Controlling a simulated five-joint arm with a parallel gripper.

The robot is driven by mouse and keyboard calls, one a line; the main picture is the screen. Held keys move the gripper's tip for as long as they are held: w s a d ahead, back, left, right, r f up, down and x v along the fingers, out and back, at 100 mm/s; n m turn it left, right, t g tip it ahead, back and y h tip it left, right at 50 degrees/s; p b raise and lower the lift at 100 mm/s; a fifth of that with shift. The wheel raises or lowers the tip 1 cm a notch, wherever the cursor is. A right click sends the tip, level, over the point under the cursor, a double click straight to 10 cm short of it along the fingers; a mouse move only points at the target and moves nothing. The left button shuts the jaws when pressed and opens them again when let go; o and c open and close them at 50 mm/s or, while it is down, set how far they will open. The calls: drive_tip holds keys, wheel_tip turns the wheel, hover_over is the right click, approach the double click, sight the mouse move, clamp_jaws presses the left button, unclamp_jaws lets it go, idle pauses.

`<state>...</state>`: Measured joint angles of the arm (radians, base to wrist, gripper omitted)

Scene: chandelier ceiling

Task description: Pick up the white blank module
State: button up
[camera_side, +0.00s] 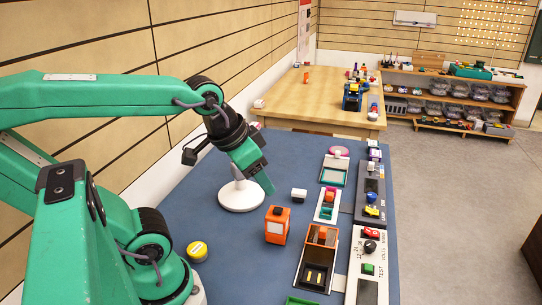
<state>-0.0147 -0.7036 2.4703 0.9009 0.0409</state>
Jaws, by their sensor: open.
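The white blank module (299,195) is a small white block with a dark lower part. It stands on the blue table (225,258), right of my gripper and behind the orange module. My gripper (266,188) reaches down from the upper left, with a green finger pointing toward the table. It is open and apart from the white module, a short way to its left. The gap between the fingers is hard to see from this side.
An orange module (277,225) stands in front of the white one. A white round base (240,196) sits below my gripper. A yellow round piece (197,251) lies at front left. Trays and a test panel (368,265) line the right side. Bare blue tabletop lies left of the orange module.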

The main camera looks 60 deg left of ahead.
drive_tip(key=w+a+m+g, duration=0.2)
drive_tip(key=w+a, duration=0.2)
drive_tip(key=w, duration=0.4)
drive_tip(key=m+g, duration=0.3)
drive_tip(key=m, duration=0.3)
hover_over(296, 191)
drive_tip(key=f, duration=1.6)
drive_tip(key=shift+s+d+f, duration=0.15)
drive_tip(key=shift+s, duration=0.05)
drive_tip(key=shift+w+f, duration=0.1)
drive_tip(key=shift+f, duration=0.15)
drive_tip(key=shift+w+a+f, duration=0.1)
drive_tip(key=shift+f, duration=1.85)
drive_tip(key=shift+a+f, duration=0.1)
drive_tip(key=shift+f, duration=1.85)
drive_tip(key=c, duration=1.1)
drive_tip(key=shift+o, duration=0.2)
drive_tip(key=shift+r, duration=0.15)
